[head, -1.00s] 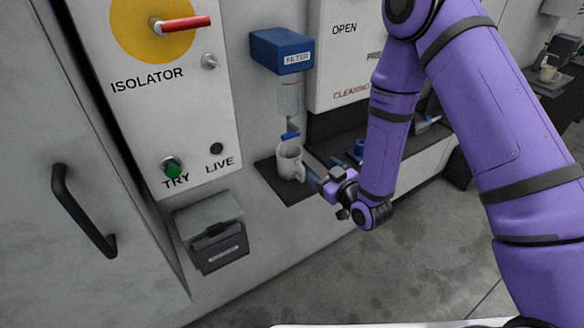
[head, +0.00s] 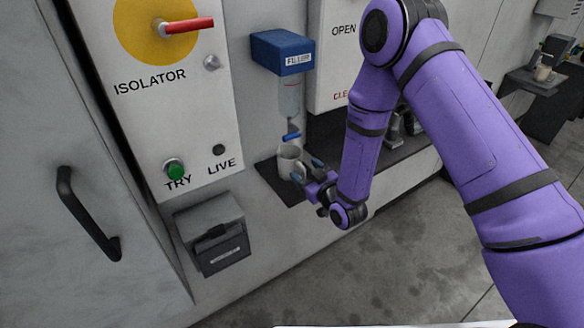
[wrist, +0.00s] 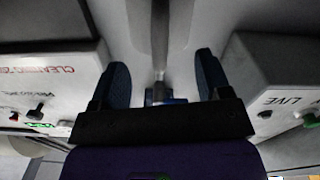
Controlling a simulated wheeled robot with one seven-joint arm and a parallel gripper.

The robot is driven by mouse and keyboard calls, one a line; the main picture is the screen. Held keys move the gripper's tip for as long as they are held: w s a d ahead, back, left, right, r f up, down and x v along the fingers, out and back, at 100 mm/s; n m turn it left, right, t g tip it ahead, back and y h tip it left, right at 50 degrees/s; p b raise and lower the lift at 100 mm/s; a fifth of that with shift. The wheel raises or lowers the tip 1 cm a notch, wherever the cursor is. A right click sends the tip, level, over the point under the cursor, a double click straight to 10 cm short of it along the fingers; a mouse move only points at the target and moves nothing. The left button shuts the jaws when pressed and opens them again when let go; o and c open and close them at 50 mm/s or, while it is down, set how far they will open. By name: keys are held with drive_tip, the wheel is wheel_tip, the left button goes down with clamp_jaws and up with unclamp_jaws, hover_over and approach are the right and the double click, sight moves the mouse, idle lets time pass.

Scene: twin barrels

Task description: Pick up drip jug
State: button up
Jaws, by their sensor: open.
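The drip jug (head: 287,160) is a small white-grey mug standing upright on a dark shelf, below the blue-topped filter (head: 283,52) and its blue drain tap (head: 291,136). My gripper (head: 306,170) is open at the jug's right front side, its dark fingers reaching to the jug's near edge. In the head view they partly cover the jug's lower right, so I cannot tell whether they touch it. In the wrist view the two fingers (wrist: 162,80) stand wide apart, with a grey tube-like part and something blue between them. I cannot make out the jug there.
A white panel (head: 330,60) is right of the filter. The floor is clear.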

sight(294, 167)
drive_tip(key=shift+x, duration=1.75)
clamp_jaws()
